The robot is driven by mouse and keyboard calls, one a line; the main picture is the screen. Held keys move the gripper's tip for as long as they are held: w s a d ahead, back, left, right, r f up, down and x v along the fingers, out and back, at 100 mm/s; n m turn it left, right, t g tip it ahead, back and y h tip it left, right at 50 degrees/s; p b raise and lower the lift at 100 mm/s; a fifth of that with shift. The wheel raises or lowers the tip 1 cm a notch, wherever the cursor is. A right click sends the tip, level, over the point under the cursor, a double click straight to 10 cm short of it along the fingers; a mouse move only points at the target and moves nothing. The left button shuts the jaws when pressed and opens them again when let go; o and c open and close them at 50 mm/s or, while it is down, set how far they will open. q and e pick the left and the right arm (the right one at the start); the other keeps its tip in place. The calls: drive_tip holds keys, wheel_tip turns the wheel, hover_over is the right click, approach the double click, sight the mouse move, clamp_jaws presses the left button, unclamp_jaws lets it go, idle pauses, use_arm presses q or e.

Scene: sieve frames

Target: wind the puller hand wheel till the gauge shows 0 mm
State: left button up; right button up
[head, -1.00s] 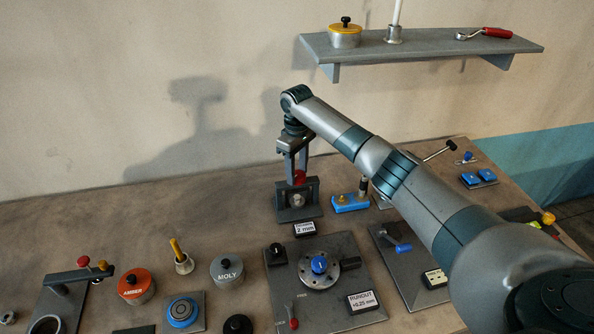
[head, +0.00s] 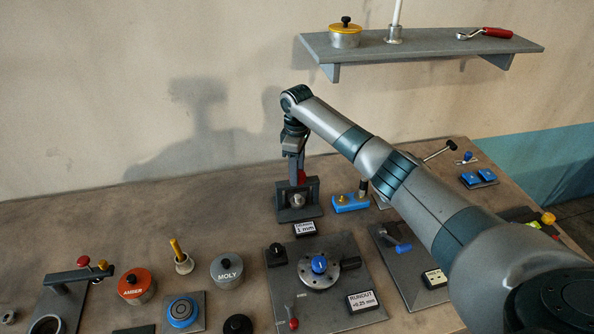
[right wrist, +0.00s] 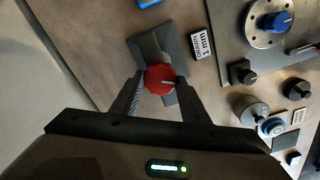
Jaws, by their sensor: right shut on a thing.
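The puller (head: 313,210) is a dark grey stand at the back middle of the bench. Its red hand wheel (right wrist: 160,79) shows clearly in the right wrist view, with a pale mark on its face. In the head view the wheel is mostly hidden behind my gripper. My right gripper (right wrist: 157,86) comes down from above and is shut on the wheel, one finger on each side. The gauge label (head: 305,229) in front of the puller reads 1 mm, and it also shows in the right wrist view (right wrist: 201,43). My left gripper is not in view.
A plate with a blue-knobbed disc (head: 319,265) and a runout sign (head: 364,301) lies in front. A blue block (head: 350,203) stands close to the right of the puller. MOLY (head: 227,271) and AMBER (head: 135,286) pots stand left. A shelf (head: 420,44) hangs above.

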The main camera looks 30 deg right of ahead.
drive_tip(key=o, duration=1.1)
drive_tip(key=shift+c, duration=0.2)
drive_tip(key=shift+r, duration=0.1)
drive_tip(key=shift+r+b, duration=0.35)
drive_tip(key=shift+r, duration=0.1)
wheel_tip(320, 180, up, 16)
drive_tip(key=b, duration=0.4)
drive_tip(key=shift+r, duration=0.2)
